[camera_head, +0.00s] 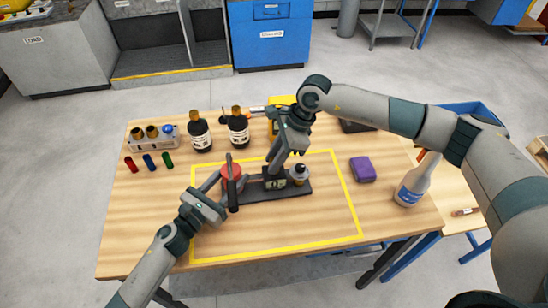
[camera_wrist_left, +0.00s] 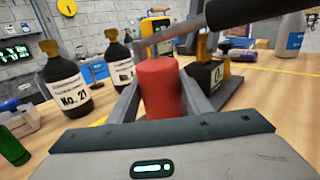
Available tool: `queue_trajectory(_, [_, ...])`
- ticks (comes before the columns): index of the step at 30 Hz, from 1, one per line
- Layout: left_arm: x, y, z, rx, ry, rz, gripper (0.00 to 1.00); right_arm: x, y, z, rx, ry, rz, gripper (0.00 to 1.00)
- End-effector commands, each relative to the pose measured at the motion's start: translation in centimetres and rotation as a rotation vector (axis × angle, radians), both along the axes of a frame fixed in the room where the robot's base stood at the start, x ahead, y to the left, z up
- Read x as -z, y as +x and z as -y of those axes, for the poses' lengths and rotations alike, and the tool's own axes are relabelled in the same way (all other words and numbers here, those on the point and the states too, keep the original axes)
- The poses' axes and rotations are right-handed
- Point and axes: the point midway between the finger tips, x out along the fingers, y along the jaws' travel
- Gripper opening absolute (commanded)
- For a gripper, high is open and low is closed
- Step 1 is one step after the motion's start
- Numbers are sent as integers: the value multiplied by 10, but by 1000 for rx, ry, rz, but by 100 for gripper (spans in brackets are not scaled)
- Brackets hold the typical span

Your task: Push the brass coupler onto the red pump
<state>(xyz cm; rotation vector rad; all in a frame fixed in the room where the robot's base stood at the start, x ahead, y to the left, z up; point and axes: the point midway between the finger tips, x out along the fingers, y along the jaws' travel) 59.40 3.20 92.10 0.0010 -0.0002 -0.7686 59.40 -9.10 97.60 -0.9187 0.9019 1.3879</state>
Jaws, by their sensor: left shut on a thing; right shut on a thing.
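The red pump (camera_head: 231,174) is an upright red cylinder at the left end of a dark base plate (camera_head: 308,191). It also fills the middle of the left wrist view (camera_wrist_left: 160,88). My left gripper (camera_head: 231,178) is shut on it, one finger on each side. A black lever (camera_head: 233,190) crosses above the pump. My right gripper (camera_head: 276,168) points down at a black labelled block (camera_head: 275,183) on the plate and is shut on a small part that its fingers hide. I cannot make out the brass coupler clearly. A small dark-topped fitting (camera_head: 299,175) stands right of the block.
Two dark bottles (camera_head: 200,134) and a rack of brass pieces (camera_head: 152,138) stand at the back left. Several small coloured cylinders (camera_head: 149,162) are in front of the rack. A purple block (camera_head: 363,169) and a spray bottle (camera_head: 412,183) are at right. The yellow-taped front area is clear.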

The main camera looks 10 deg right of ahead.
Motion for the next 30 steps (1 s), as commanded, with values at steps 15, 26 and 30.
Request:
queue_trajectory(15, [1,0,0,-1,2,-1,4,3,0,0,0,0,0,45])
queue_trajectory(26, [1,0,0,-1,2,-1,4,-14,1,7,1,0,1,45])
queue_trajectory(30, [1,0,0,-1,2,-1,4,-33,1,16,2,1,2,45])
